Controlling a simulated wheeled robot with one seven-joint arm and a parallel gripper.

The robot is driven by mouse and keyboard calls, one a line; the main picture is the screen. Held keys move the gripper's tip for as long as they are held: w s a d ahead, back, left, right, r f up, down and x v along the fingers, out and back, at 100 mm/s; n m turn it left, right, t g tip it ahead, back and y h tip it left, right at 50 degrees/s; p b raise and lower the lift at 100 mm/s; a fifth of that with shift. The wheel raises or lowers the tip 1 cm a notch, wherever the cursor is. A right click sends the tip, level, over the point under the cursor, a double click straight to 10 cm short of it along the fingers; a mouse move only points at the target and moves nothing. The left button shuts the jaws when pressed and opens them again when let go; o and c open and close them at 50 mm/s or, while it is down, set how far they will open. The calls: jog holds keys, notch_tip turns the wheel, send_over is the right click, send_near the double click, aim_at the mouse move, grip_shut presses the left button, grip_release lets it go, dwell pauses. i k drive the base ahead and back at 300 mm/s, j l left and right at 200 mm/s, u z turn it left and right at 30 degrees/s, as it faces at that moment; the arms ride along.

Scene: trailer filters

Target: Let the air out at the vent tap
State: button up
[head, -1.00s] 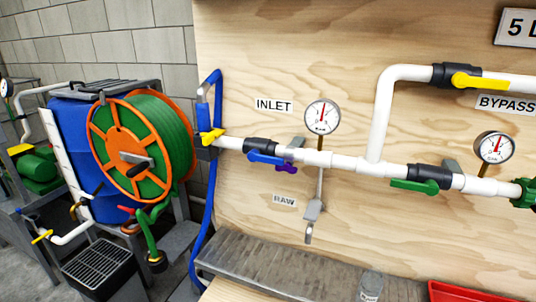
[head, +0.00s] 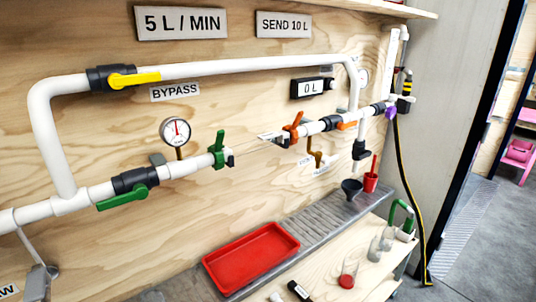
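My gripper is not in view. No tap in the head view carries a label I can clearly read as vent. A small brown tap (head: 316,158) hangs under the right part of the pipe, with small labels beside it too blurred to read. An upright green tap (head: 218,150) and an upright orange tap (head: 293,126) stand on either side of a gap in the white pipe. A green-handled valve (head: 127,194) sits on the lower left pipe, and a yellow-handled valve (head: 134,78) on the bypass pipe. A purple fitting (head: 391,113) is at the far right.
A red tray (head: 251,257) rests on the grey ledge below the pipe. Jars (head: 375,249) are on the lower shelf. A black-and-yellow hose (head: 408,200) hangs right; floor (head: 490,240) beyond is open.

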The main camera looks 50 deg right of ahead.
aim_at(326, 160)
jog(key=z, duration=1.15)
